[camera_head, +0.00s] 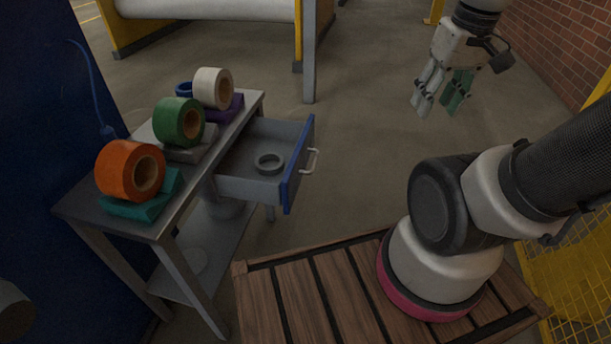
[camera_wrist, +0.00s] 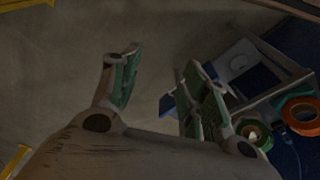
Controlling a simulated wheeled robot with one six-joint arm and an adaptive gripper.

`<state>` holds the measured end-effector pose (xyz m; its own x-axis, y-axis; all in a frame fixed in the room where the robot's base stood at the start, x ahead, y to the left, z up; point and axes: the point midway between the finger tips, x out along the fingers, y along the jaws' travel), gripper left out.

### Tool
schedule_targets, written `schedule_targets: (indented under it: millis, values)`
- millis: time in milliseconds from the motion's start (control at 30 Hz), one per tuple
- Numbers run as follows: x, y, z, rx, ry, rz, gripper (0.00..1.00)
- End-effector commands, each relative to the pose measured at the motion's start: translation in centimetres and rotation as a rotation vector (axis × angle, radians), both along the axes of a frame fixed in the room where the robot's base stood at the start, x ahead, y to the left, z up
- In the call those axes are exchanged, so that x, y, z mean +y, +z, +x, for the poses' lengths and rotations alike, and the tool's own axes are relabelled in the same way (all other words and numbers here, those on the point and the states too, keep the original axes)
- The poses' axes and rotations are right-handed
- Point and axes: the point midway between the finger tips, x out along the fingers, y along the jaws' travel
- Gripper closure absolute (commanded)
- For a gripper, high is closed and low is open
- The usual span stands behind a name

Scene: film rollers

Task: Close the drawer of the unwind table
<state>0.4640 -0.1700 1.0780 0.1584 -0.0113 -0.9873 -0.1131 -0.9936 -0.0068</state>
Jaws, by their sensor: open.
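The unwind table (camera_head: 187,205) is a narrow grey metal table at the left of the head view. Its drawer (camera_head: 245,187) is pulled out to the right, with a blue front (camera_head: 298,165) and a pale bar handle (camera_head: 311,161). A grey ring (camera_head: 269,163) lies inside the drawer. My gripper (camera_head: 437,112) is open and empty in the air, to the right of the drawer and well apart from it. In the wrist view the open fingers (camera_wrist: 160,85) show, with part of the table beyond the right finger; the drawer is partly hidden there.
A blue panel (camera_head: 50,100) is behind the table. A grey post (camera_head: 309,60) rises beyond the drawer. Floor between drawer and gripper is clear.

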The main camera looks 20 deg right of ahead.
Motion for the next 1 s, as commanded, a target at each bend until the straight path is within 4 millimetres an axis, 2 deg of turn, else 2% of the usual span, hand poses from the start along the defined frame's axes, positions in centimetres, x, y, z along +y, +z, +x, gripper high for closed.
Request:
schedule_targets:
  millis: [33, 200, 467, 667, 867, 933, 1000]
  values:
    - [-0.3, -1.8, 0.2, 0.079, -0.042, 0.029, 0.71]
    - [0.6, -7.3, 0.8, 0.279, -0.218, 0.19, 1.0]
    - [4.2, -15.8, 2.5, 0.509, -0.622, 0.499, 1.0]
    - [7.3, -22.6, 5.4, 0.626, -1.039, 0.72, 1.0]
    - [9.1, -28.7, 10.1, 0.642, -1.48, 0.876, 1.0]
    - [9.3, -29.8, 12.2, 0.613, -1.595, 0.914, 1.0]
    - [8.9, -29.9, 14.3, 0.564, -1.679, 0.947, 1.0]
